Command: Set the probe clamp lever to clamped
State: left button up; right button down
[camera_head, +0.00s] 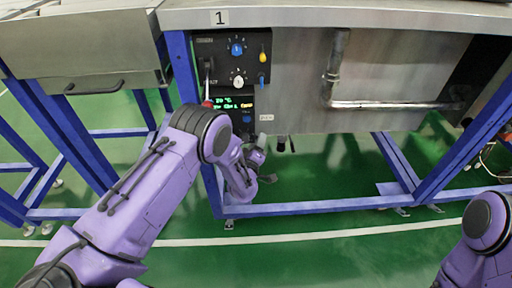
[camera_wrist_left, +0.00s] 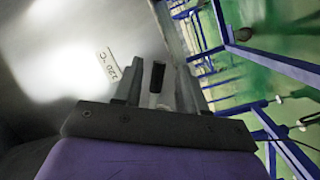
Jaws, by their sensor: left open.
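In the wrist view my left gripper (camera_wrist_left: 159,88) is open, with a finger on each side of the handle. Contact cannot be made out. My right gripper is out of view.
The dark control panel (camera_head: 224,55) with knobs and a green display is above my left gripper. A bent steel pipe (camera_head: 390,105) runs along the cabinet front to the right. Blue frame legs and a crossbar (camera_head: 330,206) stand below. The label (camera_wrist_left: 109,64) shows left of the handle.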

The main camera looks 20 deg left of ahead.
pick_arm(q)
jog(key=s+d+p, duration=0.1)
jog(key=s+p, duration=0.1)
jog(key=s, duration=0.8)
jog(key=shift+d+f, duration=0.15)
jog(key=s+a+f+m+g, duration=0.2)
jog(key=s+f+m+g, duration=0.1)
jog(key=s+f+g, duration=0.4)
jog(key=s+a+f+m+g, duration=0.25)
jog(key=s+f, duration=0.25)
jog(key=s, duration=0.5)
jog(key=s+a+f+g+y, duration=0.1)
jog(key=s+a+g, duration=0.15)
jog(key=s, duration=0.65)
jog(key=s+a+g, duration=0.1)
jog(key=s+g, duration=0.2)
jog(key=s, duration=0.6)
notch_tip(320, 180, up, 22)
jog(key=p, duration=2.2)
jog(key=shift+w+d, duration=0.25)
jog(key=shift+w, duration=0.15)
